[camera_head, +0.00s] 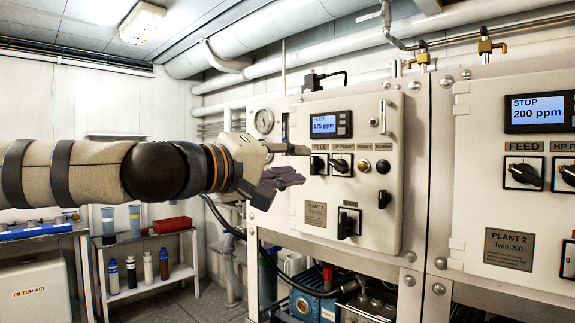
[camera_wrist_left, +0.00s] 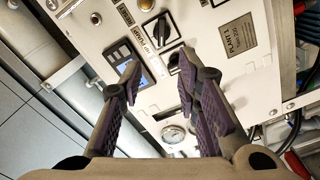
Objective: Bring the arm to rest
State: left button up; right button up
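My left arm comes in from the left in the head view, held out level. Its gripper (camera_head: 287,163) is in front of the plant 1 control panel (camera_head: 385,225). In the left wrist view the gripper (camera_wrist_left: 155,112) has its two purple-padded fingers spread wide, with nothing between them. Between and beyond the fingers are the panel's display (camera_wrist_left: 128,72) and black knobs (camera_wrist_left: 160,30). In the head view the hand hides part of the panel's left edge. I cannot tell whether a fingertip touches the panel. My right gripper does not show.
To the right is the plant 2 panel (camera_head: 470,215) with its display (camera_head: 538,112). Pipes run overhead. A pressure gauge (camera_head: 263,121) is behind the hand. Low at left, a shelf (camera_head: 150,280) holds bottles and a red box (camera_head: 173,224). Hoses and a blue pump (camera_head: 312,303) are below the panel.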

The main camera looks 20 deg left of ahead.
pick_arm(q)
jog(key=shift+s+a+f, duration=0.15)
jog(key=shift+s+a, duration=0.1)
jog(key=shift+s, duration=0.45)
jog(key=shift+f, duration=0.1)
